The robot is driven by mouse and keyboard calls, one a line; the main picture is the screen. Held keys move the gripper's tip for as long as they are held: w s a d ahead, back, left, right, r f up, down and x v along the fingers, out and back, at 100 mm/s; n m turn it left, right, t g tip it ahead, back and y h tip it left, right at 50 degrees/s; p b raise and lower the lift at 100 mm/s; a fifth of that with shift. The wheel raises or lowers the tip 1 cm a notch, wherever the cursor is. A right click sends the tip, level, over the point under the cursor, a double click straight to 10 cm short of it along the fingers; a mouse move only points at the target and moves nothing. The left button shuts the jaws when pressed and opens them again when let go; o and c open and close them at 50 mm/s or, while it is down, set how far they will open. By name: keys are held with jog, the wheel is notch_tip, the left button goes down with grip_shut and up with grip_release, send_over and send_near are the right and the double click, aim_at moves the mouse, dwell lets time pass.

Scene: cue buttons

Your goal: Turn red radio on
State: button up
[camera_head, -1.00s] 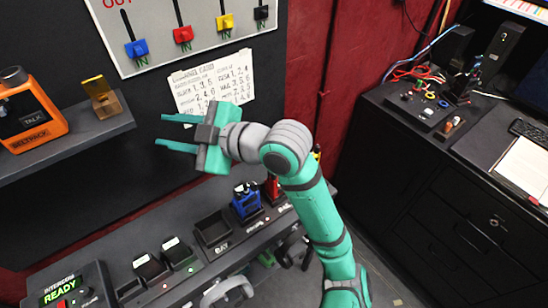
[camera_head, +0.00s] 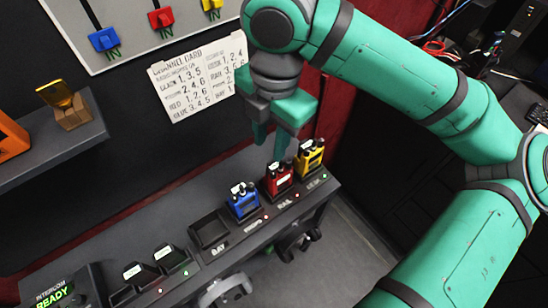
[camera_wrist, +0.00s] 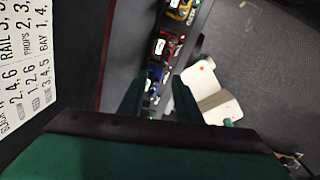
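The red radio (camera_head: 277,182) stands upright in a slot of the dark shelf, between the blue radio (camera_head: 242,203) and the yellow radio (camera_head: 309,157). Its knobs are on its top; their setting is too small to tell. In the wrist view the red radio (camera_wrist: 163,47) lies beyond the fingertips, with the blue radio (camera_wrist: 153,76) closer to them. My gripper (camera_head: 272,148) points down above the red radio, apart from it. In the wrist view its two fingers (camera_wrist: 157,90) are spread with nothing held between them.
A shelf (camera_head: 180,262) carries the radios, an empty bay (camera_head: 209,232), chargers and an intercom box (camera_head: 60,292). A channel card (camera_head: 195,80) and a panel with coloured sliders hang on the wall. A white and tan object (camera_wrist: 212,95) shows right of the fingers in the wrist view.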

aim_at(274, 172)
jog(key=shift+h, duration=0.3)
jog(key=f, duration=1)
jog(key=shift+d+f, duration=0.3)
